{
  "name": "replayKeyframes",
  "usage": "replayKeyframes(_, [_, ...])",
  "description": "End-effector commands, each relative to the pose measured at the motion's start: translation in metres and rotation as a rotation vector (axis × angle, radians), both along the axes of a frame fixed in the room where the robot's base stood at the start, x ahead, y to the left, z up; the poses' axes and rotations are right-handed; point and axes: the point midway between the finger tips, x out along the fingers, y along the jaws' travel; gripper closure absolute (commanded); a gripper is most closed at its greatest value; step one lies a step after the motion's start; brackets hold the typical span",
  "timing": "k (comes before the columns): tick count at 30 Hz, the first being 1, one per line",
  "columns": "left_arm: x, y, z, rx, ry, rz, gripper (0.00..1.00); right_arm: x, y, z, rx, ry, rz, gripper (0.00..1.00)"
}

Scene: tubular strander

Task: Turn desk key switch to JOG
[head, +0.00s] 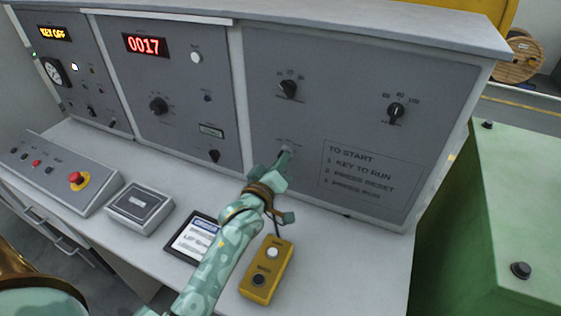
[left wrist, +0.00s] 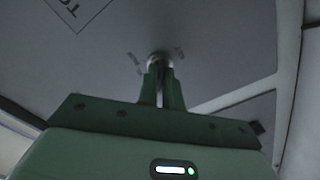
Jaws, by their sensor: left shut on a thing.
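The desk key switch (left wrist: 160,58) is a small round fitting low on the grey right-hand desk panel, with small markings on either side too blurred to read. My left gripper (head: 284,156) reaches up to it from below in the head view. In the left wrist view the two fingers of my left gripper (left wrist: 161,78) are close together on the key, which they mostly hide. I cannot tell which position the key points to. The yellow display (head: 54,33) at the far left reads KEY OFF. My right gripper is not in view.
The panel has black knobs (head: 288,89) and a TO START notice (head: 362,174). On the desk top lie a yellow two-button box (head: 267,270), a framed card (head: 196,238), a grey box (head: 140,207) and a console with a red stop button (head: 77,179). A green cabinet (head: 510,210) stands right.

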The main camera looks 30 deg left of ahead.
Motion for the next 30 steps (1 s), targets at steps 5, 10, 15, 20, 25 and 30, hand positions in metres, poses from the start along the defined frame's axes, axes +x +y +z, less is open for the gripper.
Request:
replayKeyframes(5, [0.000,0.000,0.001,0.053,0.006,0.000,1.00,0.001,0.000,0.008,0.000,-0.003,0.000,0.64])
replayKeyframes(10, [0.000,0.000,0.003,0.158,0.011,0.000,1.00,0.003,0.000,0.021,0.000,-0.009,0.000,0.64])
replayKeyframes(15, [0.000,0.000,0.003,0.299,0.020,0.000,1.00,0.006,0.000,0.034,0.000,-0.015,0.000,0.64])
replayKeyframes(20, [0.000,0.000,0.003,0.435,0.027,0.000,1.00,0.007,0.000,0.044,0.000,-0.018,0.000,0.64])
replayKeyframes(25, [0.000,0.000,0.002,0.566,0.034,0.000,1.00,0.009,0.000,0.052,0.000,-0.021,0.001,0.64])
replayKeyframes(30, [0.000,0.000,0.001,0.666,0.040,0.000,1.00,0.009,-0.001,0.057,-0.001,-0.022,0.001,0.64])
